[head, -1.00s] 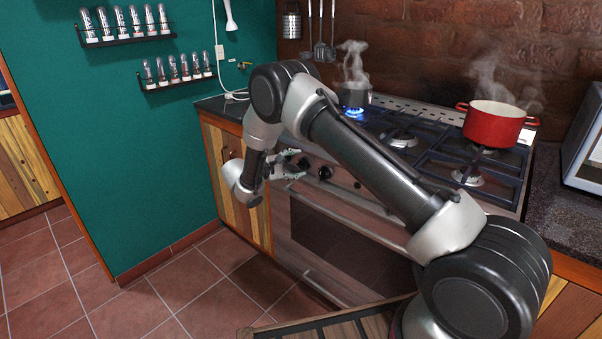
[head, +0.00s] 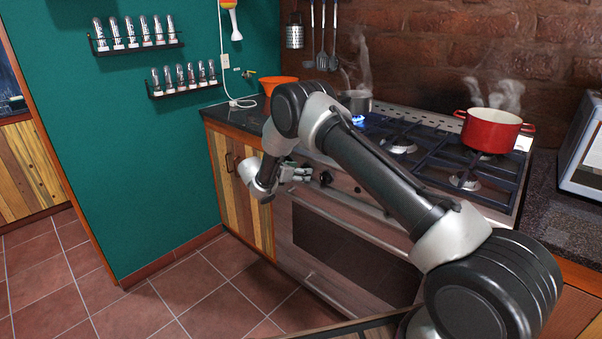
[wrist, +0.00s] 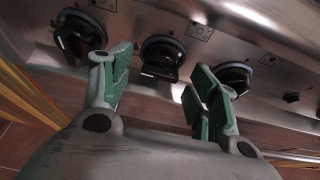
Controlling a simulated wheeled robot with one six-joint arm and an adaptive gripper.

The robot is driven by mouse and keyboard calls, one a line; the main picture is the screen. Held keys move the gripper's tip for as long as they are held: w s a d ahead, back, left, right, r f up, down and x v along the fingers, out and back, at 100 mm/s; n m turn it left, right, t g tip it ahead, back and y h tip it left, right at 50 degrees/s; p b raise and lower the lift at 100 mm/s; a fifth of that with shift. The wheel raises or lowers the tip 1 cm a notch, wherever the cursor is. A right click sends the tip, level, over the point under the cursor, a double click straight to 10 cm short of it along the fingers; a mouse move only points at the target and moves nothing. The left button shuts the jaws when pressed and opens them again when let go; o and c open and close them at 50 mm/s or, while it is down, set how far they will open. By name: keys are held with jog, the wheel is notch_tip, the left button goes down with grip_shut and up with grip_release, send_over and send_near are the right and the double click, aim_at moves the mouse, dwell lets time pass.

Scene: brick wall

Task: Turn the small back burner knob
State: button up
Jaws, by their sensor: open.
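The stove's front panel (wrist: 150,12) fills the top of the wrist view and carries a row of black knobs. A middle knob (wrist: 162,58) lies between my open fingers and a little beyond their tips, with no clear contact. Another knob (wrist: 80,38) is behind my left finger, and a third (wrist: 235,77) is beyond my right finger. Small burner marks sit beside the knobs; I cannot read which one is the small back burner. In the head view my gripper (head: 297,172) is at the panel's left end, left of a visible knob (head: 326,178).
A dark pot (head: 356,102) steams over a blue flame at the back left of the stove. A red pot (head: 492,130) steams at the back right. An orange funnel (head: 278,83) stands on the left counter. The oven door (head: 345,245) is below the panel.

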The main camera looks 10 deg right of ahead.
jog(key=shift+w+d+f, duration=0.25)
jog(key=shift+w+d, duration=0.15)
jog(key=shift+d, duration=0.1)
jog(key=c, duration=1)
jog(key=m+t, duration=0.2)
jog(key=m, duration=0.2)
jog(key=m+t+y, duration=0.1)
jog(key=m+t, duration=0.1)
jog(key=m, duration=0.2)
jog(key=m+t, duration=0.3)
jog(key=m, duration=0.2)
jog(key=shift+s+d+f+y, duration=0.15)
jog(key=shift+s+f+y, duration=0.1)
jog(key=shift+f+y, duration=0.1)
jog(key=shift+m, duration=0.3)
